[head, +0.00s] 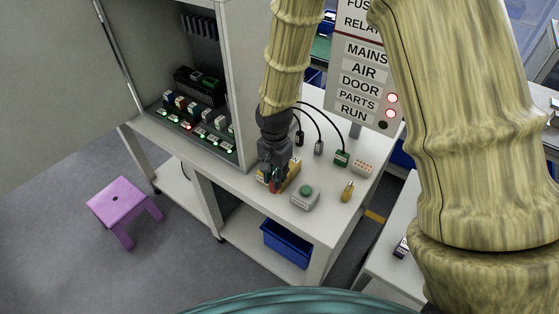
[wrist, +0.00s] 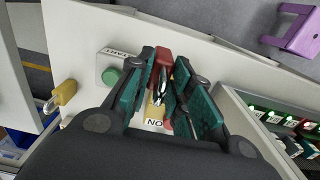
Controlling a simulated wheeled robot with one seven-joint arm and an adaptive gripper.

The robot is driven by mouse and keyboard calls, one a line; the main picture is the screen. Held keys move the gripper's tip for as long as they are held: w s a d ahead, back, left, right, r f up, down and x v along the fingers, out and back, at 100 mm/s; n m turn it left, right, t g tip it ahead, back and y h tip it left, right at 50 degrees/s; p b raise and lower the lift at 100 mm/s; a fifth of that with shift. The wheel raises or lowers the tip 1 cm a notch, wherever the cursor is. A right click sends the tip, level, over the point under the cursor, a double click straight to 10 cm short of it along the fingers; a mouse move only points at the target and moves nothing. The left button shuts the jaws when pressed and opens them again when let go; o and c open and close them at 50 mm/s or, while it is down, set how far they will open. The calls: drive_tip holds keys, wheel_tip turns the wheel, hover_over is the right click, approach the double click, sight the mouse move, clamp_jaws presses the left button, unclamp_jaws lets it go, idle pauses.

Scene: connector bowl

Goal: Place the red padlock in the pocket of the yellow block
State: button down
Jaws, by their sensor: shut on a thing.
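The red padlock (wrist: 164,56) is between the fingers of my gripper (wrist: 160,88) in the wrist view, its metal shackle pointing back toward the wrist. In the head view my gripper (head: 274,182) is low over the table, and a sliver of red shows at its fingertips. The yellow block (head: 292,178) is right at the gripper, partly hidden behind it; a yellow part (wrist: 153,112) also shows between the fingers in the wrist view. I cannot tell whether the padlock touches the block. The block's pocket is hidden.
A grey box with a green button (head: 305,192) stands close to the right. A brass padlock (head: 347,191) and a green connector (head: 342,158) lie farther right. An open cabinet (head: 238,90) stands on the left. The table's front edge (head: 290,215) is near.

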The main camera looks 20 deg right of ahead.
drive_tip(key=shift+w+d+f+p, duration=0.6)
drive_tip(key=shift+w+p, duration=0.15)
drive_tip(key=shift+w, duration=0.35)
drive_tip(key=shift+w+d+f+p, duration=0.55)
drive_tip(key=shift+w+p, duration=0.2)
drive_tip(key=shift+w, duration=0.35)
drive_tip(key=shift+w+d+f+p, duration=0.55)
drive_tip(key=shift+w+p, duration=0.2)
drive_tip(key=shift+w, duration=0.35)
drive_tip(key=shift+f, duration=0.3)
drive_tip(key=shift+f, duration=0.25)
drive_tip(key=c, duration=1.3)
unclamp_jaws()
drive_tip(key=shift+r, duration=0.1)
wheel_tip(320, 180, up, 12)
drive_tip(key=b, duration=0.3)
drive_tip(key=shift+r, duration=0.15)
